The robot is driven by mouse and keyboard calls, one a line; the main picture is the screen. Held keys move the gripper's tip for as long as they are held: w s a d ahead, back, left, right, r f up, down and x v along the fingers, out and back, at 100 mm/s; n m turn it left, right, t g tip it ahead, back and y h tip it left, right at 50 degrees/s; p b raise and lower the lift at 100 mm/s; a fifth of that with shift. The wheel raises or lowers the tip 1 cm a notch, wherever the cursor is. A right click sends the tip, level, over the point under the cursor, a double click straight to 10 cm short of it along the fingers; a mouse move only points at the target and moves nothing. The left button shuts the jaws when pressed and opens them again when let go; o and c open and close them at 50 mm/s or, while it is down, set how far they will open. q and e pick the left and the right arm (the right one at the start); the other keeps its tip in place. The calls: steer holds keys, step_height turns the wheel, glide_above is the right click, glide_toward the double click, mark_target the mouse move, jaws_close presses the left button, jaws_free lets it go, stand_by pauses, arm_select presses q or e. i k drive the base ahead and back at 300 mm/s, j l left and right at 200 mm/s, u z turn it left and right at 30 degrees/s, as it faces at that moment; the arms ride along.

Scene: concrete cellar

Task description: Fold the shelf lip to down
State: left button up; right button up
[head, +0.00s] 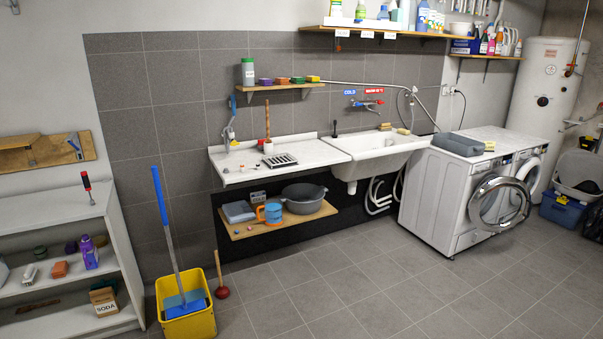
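A long wooden wall shelf (425,36) hangs high at the top of the head view. A white strip (352,23) stands upright along part of its front edge, in front of the bottles. It looks like the shelf lip, though no hinge is clear at this size. White labels (366,34) show just below it. Neither of my grippers is in view, and nothing is seen touching the shelf.
Below are a counter (240,172), a white sink (375,146) and a washing machine (440,200) with its round door (499,201) swung open. A yellow bucket (203,325) with a blue-handled tool and a plunger (222,292) stand on the floor. The middle floor is clear.

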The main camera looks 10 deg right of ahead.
mark_target(327, 21)
steer(key=i+l+z, duration=0.25)
steer(key=l+z, duration=0.2)
steer(key=i+l+z, duration=0.25)
steer(key=l+z, duration=0.15)
steer(key=i+l+z, duration=0.3)
steer(key=z, duration=0.15)
steer(key=i+l+z, duration=0.15)
steer(key=i+z, duration=0.3)
steer(key=i+l+z, duration=0.1)
steer(key=i, duration=0.75)
steer(key=i+l+z, duration=0.1)
steer(key=i, duration=0.75)
steer(key=i+l+u, duration=0.1)
steer(key=i+u, duration=0.2)
steer(key=i, duration=0.15)
steer(key=i+l+u, duration=0.25)
steer(key=i, duration=0.15)
steer(key=i+l+u, duration=0.3)
steer(key=i+j, duration=0.1)
steer(key=i, duration=0.05)
